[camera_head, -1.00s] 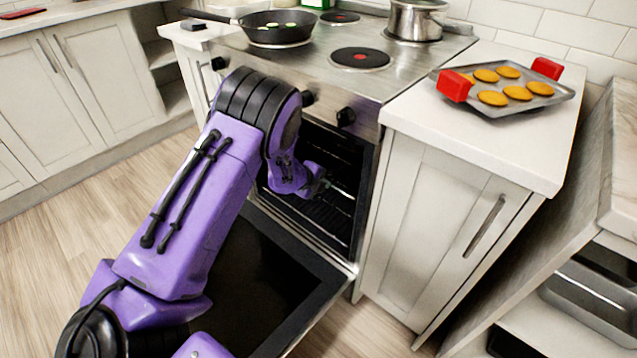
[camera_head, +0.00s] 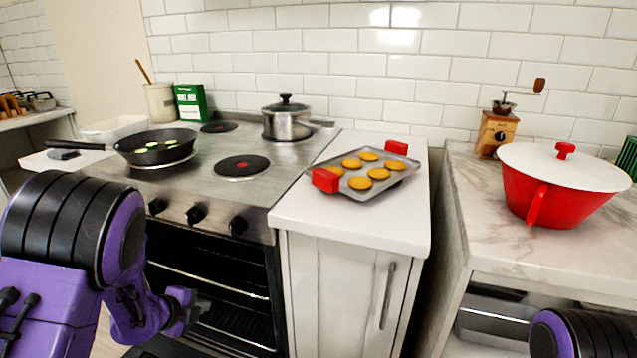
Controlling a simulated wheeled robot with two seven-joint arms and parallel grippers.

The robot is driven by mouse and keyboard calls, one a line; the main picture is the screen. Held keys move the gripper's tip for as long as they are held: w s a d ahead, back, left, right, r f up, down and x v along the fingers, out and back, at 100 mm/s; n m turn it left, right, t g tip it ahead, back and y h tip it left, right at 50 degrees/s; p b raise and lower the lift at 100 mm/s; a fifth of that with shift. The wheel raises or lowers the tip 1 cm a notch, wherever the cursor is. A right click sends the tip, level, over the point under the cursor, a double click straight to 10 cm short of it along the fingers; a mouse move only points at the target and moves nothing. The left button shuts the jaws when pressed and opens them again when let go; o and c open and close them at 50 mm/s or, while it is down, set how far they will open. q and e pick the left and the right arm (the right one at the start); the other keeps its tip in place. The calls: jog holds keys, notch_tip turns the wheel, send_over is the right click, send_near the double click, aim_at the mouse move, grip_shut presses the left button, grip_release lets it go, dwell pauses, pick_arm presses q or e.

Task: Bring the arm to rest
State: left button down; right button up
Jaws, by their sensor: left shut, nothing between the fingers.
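My left arm, purple with black joints, comes in from the left of the head view. Its left gripper (camera_head: 190,306) is shut and empty, in front of the open oven (camera_head: 235,300) near its racks. Part of my right arm shows at the bottom right corner; its gripper is out of view. The oven door is mostly hidden below my left arm and the frame edge.
A baking tray (camera_head: 400,178) with several round cookies sits on the white counter (camera_head: 350,222). A frying pan (camera_head: 155,150) and a lidded pot (camera_head: 286,122) stand on the stove. A red bowl (camera_head: 545,195) with a white lid and a coffee grinder (camera_head: 496,132) stand on the right counter.

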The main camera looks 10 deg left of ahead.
pick_arm(q)
jog(key=s+d+f+n+g+y+p, duration=0.1)
jog(key=s+n+p, duration=0.3)
jog(key=s+n, duration=0.4)
jog(key=s+d+f+n+g+y+p, duration=0.2)
jog(key=s+d+f+n+g+p, duration=0.1)
jog(key=s+n, duration=0.6)
jog(key=s+d+f+n+g+y+p, duration=0.1)
jog(key=s+f+n+p, duration=0.3)
jog(key=s+n, duration=0.5)
jog(key=s+d+g+p, duration=0.1)
jog(key=s, duration=0.4)
jog(key=shift+s+d+y, duration=0.2)
jog(key=shift+d+y, duration=0.15)
jog(key=shift+y, duration=0.05)
